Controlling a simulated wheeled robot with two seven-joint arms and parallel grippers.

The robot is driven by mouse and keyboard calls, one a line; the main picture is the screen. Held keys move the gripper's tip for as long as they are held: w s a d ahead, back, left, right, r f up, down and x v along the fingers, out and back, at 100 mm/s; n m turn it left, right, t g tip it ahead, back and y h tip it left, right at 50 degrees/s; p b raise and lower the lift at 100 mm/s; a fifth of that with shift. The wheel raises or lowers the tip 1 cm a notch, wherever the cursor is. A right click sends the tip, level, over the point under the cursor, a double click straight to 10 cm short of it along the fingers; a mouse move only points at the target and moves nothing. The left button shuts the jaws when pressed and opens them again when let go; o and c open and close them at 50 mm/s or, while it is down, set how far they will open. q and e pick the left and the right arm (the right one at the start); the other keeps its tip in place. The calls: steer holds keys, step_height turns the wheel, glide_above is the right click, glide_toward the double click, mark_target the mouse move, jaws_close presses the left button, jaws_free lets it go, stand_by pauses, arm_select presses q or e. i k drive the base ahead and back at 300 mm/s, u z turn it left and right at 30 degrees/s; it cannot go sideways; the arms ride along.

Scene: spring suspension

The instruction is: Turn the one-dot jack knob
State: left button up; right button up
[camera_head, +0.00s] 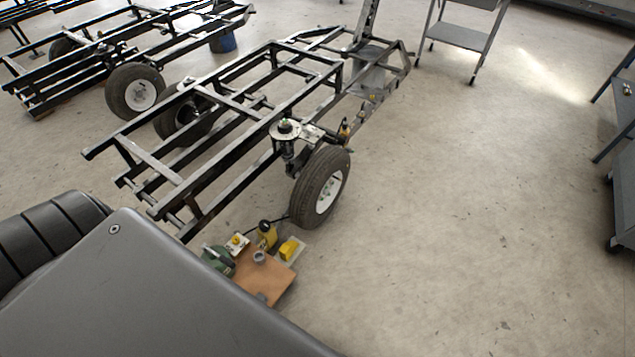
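A small yellow jack (268,237) with a dark round knob (264,225) on top stands on the floor, just in front of the near wheel of the trailer frame. Another small yellow and black device (344,131) sits by the frame behind that wheel. A white box with a yellow knob (237,241) stands left of the jack. All are too small to make out any dots, so I cannot tell which knob is the one-dot knob. Neither of my grippers is in view.
A brown board (262,282) with a grey ring (259,257), a green tool (218,258) and a yellow block (289,248) lie near the jack. The black trailer frame (203,99) and its tyre (321,187) stand behind. The floor at right is clear up to a bench.

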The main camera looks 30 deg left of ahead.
mark_target(264, 225)
steer(key=z, duration=0.45)
steer(key=i, duration=1.1)
steer(key=u, duration=1.95)
